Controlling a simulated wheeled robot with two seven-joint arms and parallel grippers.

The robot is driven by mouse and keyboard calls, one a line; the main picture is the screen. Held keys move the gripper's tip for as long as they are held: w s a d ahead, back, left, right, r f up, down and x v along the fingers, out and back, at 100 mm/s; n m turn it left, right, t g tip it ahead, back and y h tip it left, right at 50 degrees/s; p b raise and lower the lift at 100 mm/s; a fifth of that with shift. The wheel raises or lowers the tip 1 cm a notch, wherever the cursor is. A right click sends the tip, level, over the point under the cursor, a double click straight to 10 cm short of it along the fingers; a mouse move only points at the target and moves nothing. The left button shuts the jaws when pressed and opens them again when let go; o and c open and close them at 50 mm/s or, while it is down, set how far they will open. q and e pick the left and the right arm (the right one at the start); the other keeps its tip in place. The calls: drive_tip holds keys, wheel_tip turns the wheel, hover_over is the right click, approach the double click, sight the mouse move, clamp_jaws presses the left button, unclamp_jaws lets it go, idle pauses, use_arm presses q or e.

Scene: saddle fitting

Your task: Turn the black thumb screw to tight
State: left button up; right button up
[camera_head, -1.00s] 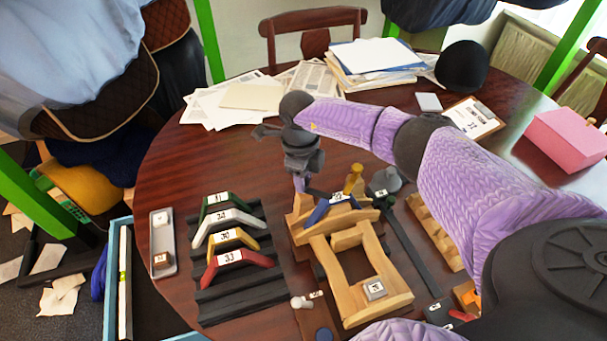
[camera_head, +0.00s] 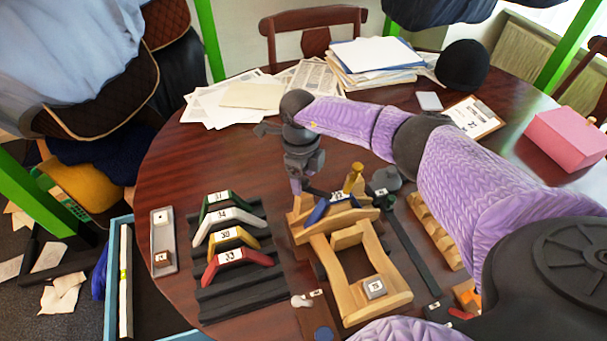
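A wooden saddle-tree frame (camera_head: 335,268) stands on the round table, with a blue arched piece (camera_head: 330,210) marked with a label across its far end. A yellow-handled peg (camera_head: 353,178) stands up behind the blue piece. My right gripper (camera_head: 298,190) points down at the far left corner of the frame, beside the left end of the blue piece. Its fingertips are small and partly hidden, so I cannot tell whether they are open or shut. The black thumb screw is not distinguishable; the gripper may cover it. My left gripper is not in view.
A black ribbed rack (camera_head: 240,298) holds green, white, yellow and red arched pieces left of the frame. A grey tray (camera_head: 163,240) lies farther left. Papers (camera_head: 235,100), a black helmet (camera_head: 462,65) and a pink box (camera_head: 568,140) are at the back. Bare table lies behind the rack.

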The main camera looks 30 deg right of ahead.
wheel_tip(320, 180, up, 10)
drive_tip(key=p, duration=0.2)
drive_tip(key=shift+w, duration=0.35)
drive_tip(key=shift+a, duration=0.1)
drive_tip(key=shift+f, duration=0.1)
